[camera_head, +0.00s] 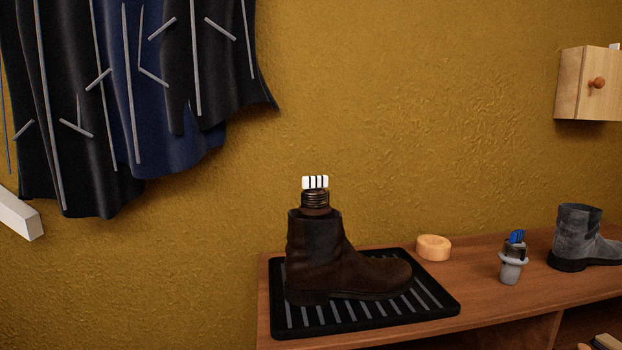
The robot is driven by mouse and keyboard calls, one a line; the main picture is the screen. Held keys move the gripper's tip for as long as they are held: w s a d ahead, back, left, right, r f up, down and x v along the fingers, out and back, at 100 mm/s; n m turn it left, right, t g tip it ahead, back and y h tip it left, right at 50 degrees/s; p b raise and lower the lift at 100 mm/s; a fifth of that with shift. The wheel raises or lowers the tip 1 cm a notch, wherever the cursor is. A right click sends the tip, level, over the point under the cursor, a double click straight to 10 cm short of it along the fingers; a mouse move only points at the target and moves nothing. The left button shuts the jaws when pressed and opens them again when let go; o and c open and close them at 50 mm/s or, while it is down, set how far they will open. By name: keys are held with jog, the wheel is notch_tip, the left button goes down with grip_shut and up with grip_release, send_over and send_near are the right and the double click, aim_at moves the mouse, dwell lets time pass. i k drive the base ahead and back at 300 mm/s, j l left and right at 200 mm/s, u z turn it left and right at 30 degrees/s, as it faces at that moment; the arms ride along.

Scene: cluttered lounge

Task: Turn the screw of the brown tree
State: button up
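A dark brown ankle boot (335,265) stands upright, toe to the right, on a black ribbed mat (440,300). A ribbed, screw-like bronze part (315,200) rises from the boot's top opening. A white cap with black stripes (315,182) sits on top of it. The rest of any tree inside the boot is hidden. My gripper is not in view.
A wooden bench (480,270) carries the mat, a light wooden ring (433,250), a grey holder with a blue top (512,265) and a grey boot (585,240). Dark garments (130,90) hang at upper left. A wooden cabinet (590,85) is on the wall.

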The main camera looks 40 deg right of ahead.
aim_at(314, 181)
jog(key=l+u, duration=0.7)
jog(key=k+l+u, duration=0.1)
jog(key=l+u, duration=0.25)
jog(key=l, duration=0.15)
